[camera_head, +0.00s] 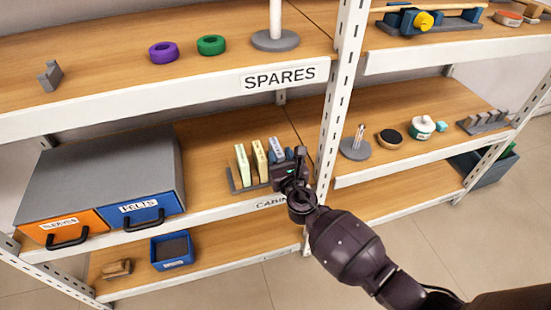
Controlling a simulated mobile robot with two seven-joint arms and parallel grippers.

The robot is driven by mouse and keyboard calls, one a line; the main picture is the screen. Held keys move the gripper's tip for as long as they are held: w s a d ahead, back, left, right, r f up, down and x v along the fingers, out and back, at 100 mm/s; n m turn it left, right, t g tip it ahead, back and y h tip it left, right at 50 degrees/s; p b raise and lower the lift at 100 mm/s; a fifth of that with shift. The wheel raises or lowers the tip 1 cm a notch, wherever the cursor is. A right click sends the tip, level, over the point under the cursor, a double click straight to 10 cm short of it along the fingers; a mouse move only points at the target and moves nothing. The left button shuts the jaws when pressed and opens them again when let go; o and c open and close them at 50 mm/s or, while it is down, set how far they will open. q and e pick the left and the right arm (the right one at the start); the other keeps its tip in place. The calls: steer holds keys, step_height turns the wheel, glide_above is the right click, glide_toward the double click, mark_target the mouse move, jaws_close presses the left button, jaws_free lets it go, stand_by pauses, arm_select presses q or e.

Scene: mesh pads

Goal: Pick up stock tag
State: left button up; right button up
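Several thin upright pieces stand in a dark rack (233,184) on the middle shelf: a pale green one (242,165), a yellow one (260,160) and a blue-grey one with a light face (277,150). I cannot tell which of them, if any, is the stock tag. My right gripper (292,166) is at the right end of this rack, in front of a dark blue part. It hides that end, and its fingers are too small and dark to tell open from shut or whether they touch anything. My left gripper is not in view.
A grey cabinet (100,160) with orange and blue drawers stands left of the rack. The SPARES shelf edge (200,93) runs above. A white upright post (335,110) stands close right of my gripper. A blue bin (172,251) is on the lower shelf.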

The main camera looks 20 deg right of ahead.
steer(key=shift+w, duration=1.25)
steer(key=c, duration=0.7)
